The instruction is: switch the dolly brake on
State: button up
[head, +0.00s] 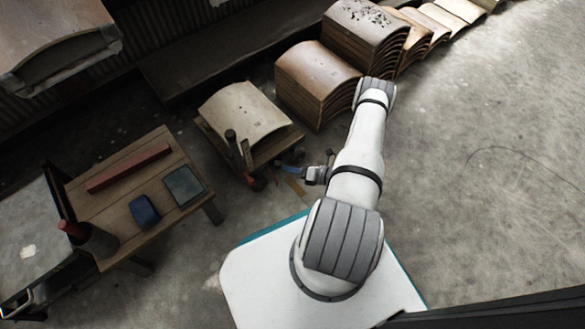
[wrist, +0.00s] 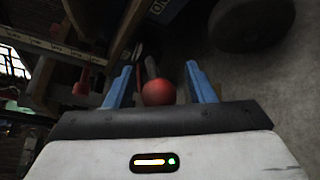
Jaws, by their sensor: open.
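The dolly (head: 286,147) is a low wooden platform carrying a curved pale panel (head: 243,113), left of my arm in the head view. My gripper (head: 294,157) is beside the dolly's near right side. In the wrist view, my gripper (wrist: 159,70) has its two blue fingers apart. A red ball knob (wrist: 158,92) on a dark rod shows between them, with dark space on both sides; it looks like the brake lever's end. Whether a finger touches it I cannot tell. The lever's position is unclear in the head view.
Stacks of curved wooden panels (head: 314,84) stand behind the dolly. A wooden table (head: 140,205) with a red bar (head: 128,168), a blue item (head: 144,211) and a dark flat item (head: 184,186) stands at left. Bare concrete floor (head: 480,190) lies at right.

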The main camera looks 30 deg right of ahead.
jog(key=p+v, duration=0.2)
jog(key=v, duration=0.5)
jog(key=shift+s+d, duration=0.15)
jog(key=shift+d, duration=0.05)
